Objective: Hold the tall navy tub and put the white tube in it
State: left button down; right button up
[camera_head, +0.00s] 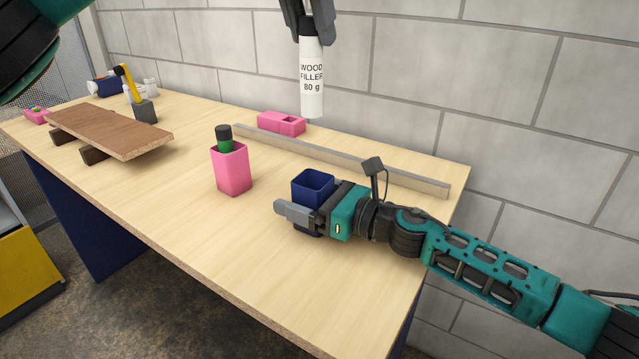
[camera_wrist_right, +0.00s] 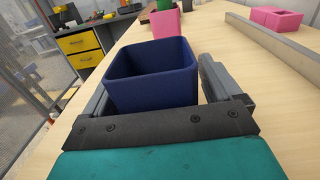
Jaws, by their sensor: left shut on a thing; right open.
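The white tube (camera_head: 313,75), printed "WOOD FILLER 80 g", hangs upright, high above the table. My left gripper (camera_head: 309,28) is shut on its top end. The tall navy tub (camera_head: 313,185) stands upright on the table with its square mouth up, below the tube in the head view. My right gripper (camera_head: 300,218) is open, with one finger on either side of the tub. In the right wrist view the tub (camera_wrist_right: 152,85) shows between the two fingers (camera_wrist_right: 152,95). Its inside looks empty as far as it shows; its lower part is partly hidden by the gripper.
A pink tub (camera_head: 231,170) with a green, dark-capped thing in it stands left of the navy tub. A pink block (camera_head: 281,123) and a long grey strip (camera_head: 340,160) lie behind. A brown board (camera_head: 112,131) rests on supports at left. The table's front middle is clear.

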aim_at(312, 116)
jog(key=shift+a, duration=0.1)
jog(key=c, duration=1)
pick_arm(q)
jog(key=shift+f, duration=6.5)
pick_arm(e)
jog(key=shift+c, duration=0.2)
pick_arm(q)
jog(key=c, duration=0.7)
grip_release()
jog(key=v, duration=1.2)
pick_arm(e)
jog(key=o, duration=1.1)
